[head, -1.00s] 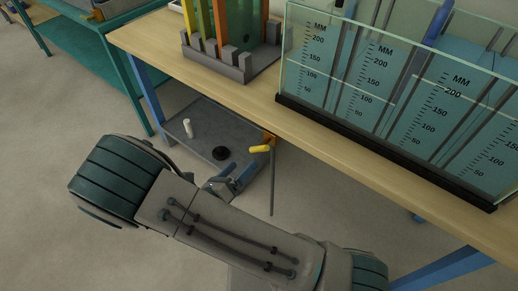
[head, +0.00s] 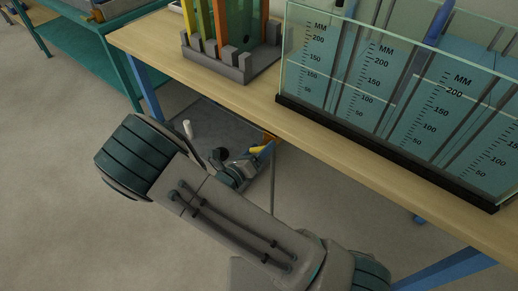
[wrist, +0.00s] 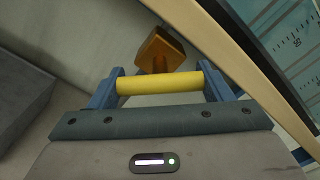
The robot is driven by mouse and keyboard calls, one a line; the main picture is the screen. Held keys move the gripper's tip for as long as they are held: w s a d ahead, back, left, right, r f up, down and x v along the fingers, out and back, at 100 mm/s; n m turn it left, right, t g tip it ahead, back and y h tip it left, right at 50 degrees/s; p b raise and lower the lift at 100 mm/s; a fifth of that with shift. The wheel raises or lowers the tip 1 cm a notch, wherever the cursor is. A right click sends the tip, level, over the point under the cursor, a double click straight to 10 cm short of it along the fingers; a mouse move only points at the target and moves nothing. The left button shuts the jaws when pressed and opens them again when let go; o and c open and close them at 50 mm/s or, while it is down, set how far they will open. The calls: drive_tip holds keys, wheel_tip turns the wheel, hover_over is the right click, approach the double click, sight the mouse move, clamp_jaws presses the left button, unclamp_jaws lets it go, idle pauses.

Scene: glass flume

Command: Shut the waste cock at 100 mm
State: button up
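The waste cock's yellow handle (head: 258,149) is under the bench edge, below the left end of the glass flume (head: 390,90). In the wrist view the handle (wrist: 160,83) lies crosswise, with the brass-coloured cock body (wrist: 159,50) behind it. My gripper (head: 257,160) is at the handle. In the wrist view its two blue fingers stand wide apart, one at each end of the handle; whether they touch it I cannot tell. Millimetre scales (head: 310,60) mark the flume's front glass, with bluish water behind. I cannot read the exact water level.
A wooden bench top (head: 370,155) on blue legs overhangs my gripper. A grey tray (head: 205,120) lies below it, with a white cylinder (head: 187,128) and a black round thing (head: 220,154). A grey rack (head: 235,70) with coloured strips stands on the bench. The floor at left is clear.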

drive_tip(key=shift+c, duration=1.2)
drive_tip(key=m, duration=0.4)
drive_tip(key=shift+m, duration=0.3)
drive_tip(key=shift+m+b, duration=0.6)
drive_tip(key=shift+m, duration=1.3)
drive_tip(key=o, duration=1)
